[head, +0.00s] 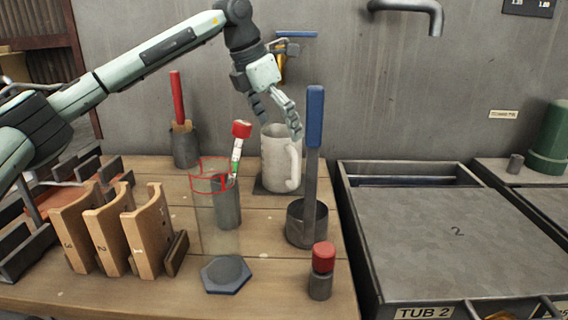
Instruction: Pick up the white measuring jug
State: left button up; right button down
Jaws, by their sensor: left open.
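The white measuring jug (274,160) stands upright at the back right of the wooden bench, on a dark square base. Its handle (294,167) faces right and toward me. My left gripper (277,116) comes in from the upper left and is open. Its fingers point down at the jug's rim, one to the left of it and one over the right side. They hide part of the rim, and I cannot tell whether they touch it. My right gripper is not in view.
A blue-handled tool (315,118) stands in a metal pot (299,226) right of the jug. A red-capped stick (241,130) leans from a grey cylinder (227,208) in front-left. Numbered wooden holders (148,232) stand at left. A covered tub (455,235) lies right.

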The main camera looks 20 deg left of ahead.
pick_arm(q)
jog(key=shift+f, duration=0.1)
jog(key=c, duration=1.9)
jog(key=shift+d, duration=0.1)
jog(key=shift+c, duration=0.5)
